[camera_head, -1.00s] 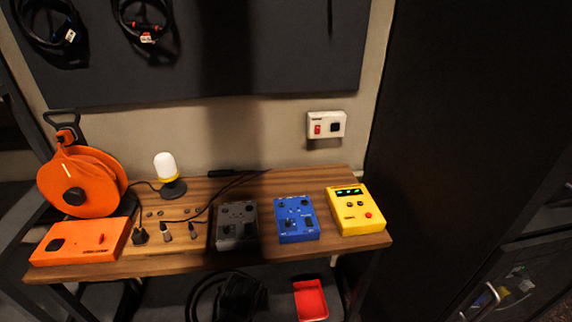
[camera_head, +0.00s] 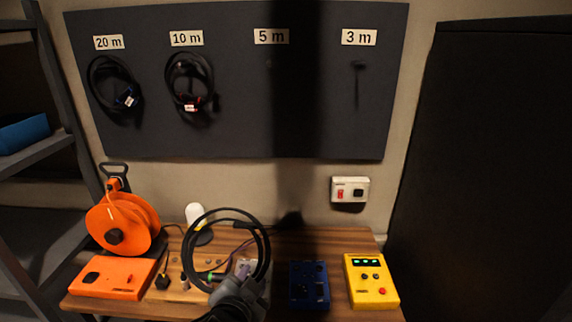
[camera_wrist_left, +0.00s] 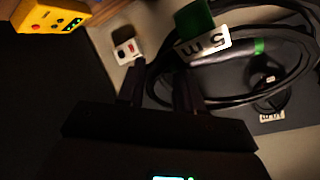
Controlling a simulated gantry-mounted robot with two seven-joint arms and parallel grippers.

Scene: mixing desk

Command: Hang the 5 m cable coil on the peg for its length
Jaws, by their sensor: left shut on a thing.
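The black cable coil (camera_head: 266,250) is in my left gripper (camera_head: 243,277), held in front of the desk and low in the head view. In the left wrist view the coil (camera_wrist_left: 308,75) carries a white "5 m" tag (camera_wrist_left: 205,42) and green bands. My left gripper also shows in the wrist view (camera_wrist_left: 160,88), with the coil at its fingers. The "5 m" label (camera_head: 271,36) is on the dark wall board (camera_head: 230,130); its peg (camera_head: 269,63) is faint in shadow, with no coil there. My right gripper is out of view.
Coils hang under the 20 m (camera_head: 108,42) and 10 m (camera_head: 187,38) labels. The 3 m peg (camera_head: 358,66) is bare of cable. An orange reel (camera_head: 122,225), orange box (camera_head: 112,278), lamp (camera_head: 195,213), blue box (camera_head: 309,285) and yellow box (camera_head: 371,281) crowd the desk.

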